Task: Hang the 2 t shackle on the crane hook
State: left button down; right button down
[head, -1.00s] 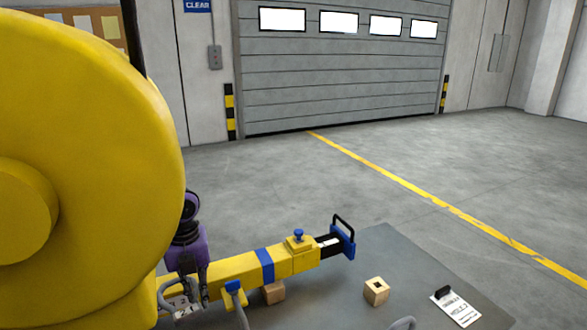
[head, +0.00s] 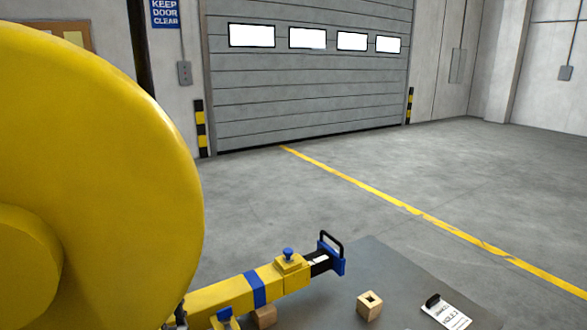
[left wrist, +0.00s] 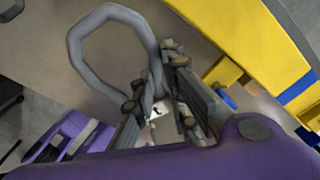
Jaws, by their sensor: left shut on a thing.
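My left gripper (left wrist: 166,72) shows in the left wrist view, its fingers closed on a thick grey loop-shaped piece, apparently the shackle (left wrist: 80,50). The loop's wide bow stands out to the upper left of the fingers. A small white patch with a dark mark (left wrist: 160,110) shows between the fingers; I cannot read it. In the head view the gripper and shackle are almost wholly hidden behind a large yellow rounded body with a round hub (head: 110,180). I cannot make out the crane hook in either view. My right gripper is not in view.
A yellow beam (head: 217,297) with a blue band and a black-handled end lies along the grey tabletop (head: 400,275); its side also shows in the wrist view (left wrist: 245,30). A wooden block with a hole (head: 369,305) and a clipped card (head: 447,315) lie to its right. Open floor lies beyond.

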pick_arm(q)
jog(key=shift+s+d+r+n, duration=0.15)
jog(key=shift+s+d+n, duration=0.2)
jog(key=shift+n, duration=0.65)
jog(key=s+d+r+n, duration=0.4)
jog(key=s+d+n, duration=0.5)
jog(key=n, duration=0.9)
jog(key=shift+s+d, duration=0.25)
jog(key=shift+d, duration=0.35)
